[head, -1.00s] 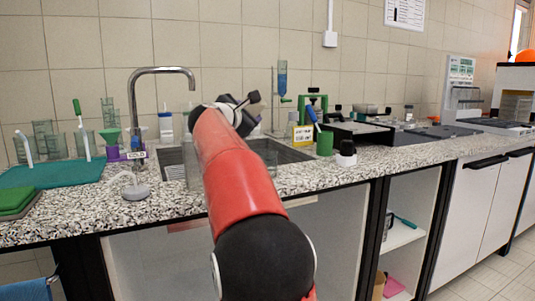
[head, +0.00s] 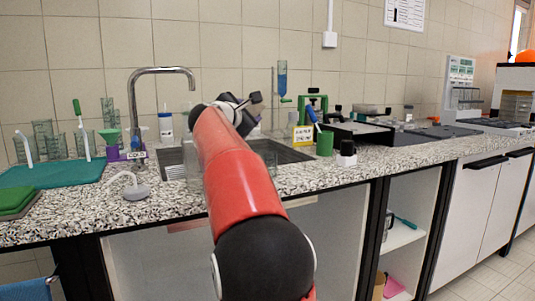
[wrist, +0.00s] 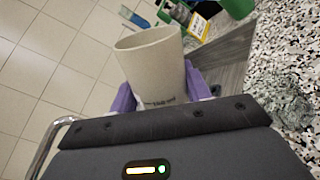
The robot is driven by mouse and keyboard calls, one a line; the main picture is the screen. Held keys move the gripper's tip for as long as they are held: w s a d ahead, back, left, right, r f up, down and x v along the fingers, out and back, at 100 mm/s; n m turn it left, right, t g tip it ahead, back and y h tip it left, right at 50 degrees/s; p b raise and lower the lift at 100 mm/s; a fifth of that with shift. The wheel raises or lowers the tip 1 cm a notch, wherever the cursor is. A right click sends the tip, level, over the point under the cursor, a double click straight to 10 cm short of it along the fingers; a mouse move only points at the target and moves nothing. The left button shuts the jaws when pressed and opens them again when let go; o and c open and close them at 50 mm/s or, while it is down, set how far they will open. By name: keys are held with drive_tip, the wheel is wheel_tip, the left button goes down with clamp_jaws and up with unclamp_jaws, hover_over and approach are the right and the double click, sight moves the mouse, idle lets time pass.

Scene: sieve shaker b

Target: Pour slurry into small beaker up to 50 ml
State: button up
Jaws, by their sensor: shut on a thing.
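In the wrist view my gripper (wrist: 160,95) has its purple fingers shut on a beige cup (wrist: 150,60). The cup has dark print near its base, and its open rim faces the top of the picture. Its contents cannot be made out. A clear glass vessel (wrist: 285,102) stands on the speckled counter at the right of the wrist view, apart from the cup. Its markings and fill level cannot be read, so I cannot tell whether it is the small beaker. In the head view my red arm hides the gripper and cup.
The sink (head: 290,155) lies behind my arm, with a tall tap (head: 135,105) at its left. Several glass beakers (head: 43,135) stand at the back left by a teal mat (head: 50,173). A green cylinder (head: 325,143) and a black-and-white object (head: 347,155) stand right of the sink.

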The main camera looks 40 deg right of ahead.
drive_tip(key=shift+f+m+b, duration=0.3)
drive_tip(key=shift+m+b, duration=0.5)
drive_tip(key=shift+m, duration=0.2)
idle(1.8)
drive_tip(key=shift+w+r+m, duration=0.1)
drive_tip(key=shift+r+m, duration=0.35)
drive_tip(key=shift+m, duration=0.45)
idle(1.5)
drive_tip(key=shift+f+m+b, duration=0.3)
drive_tip(key=shift+m+b, duration=0.45)
drive_tip(key=shift+m, duration=0.05)
idle(2.0)
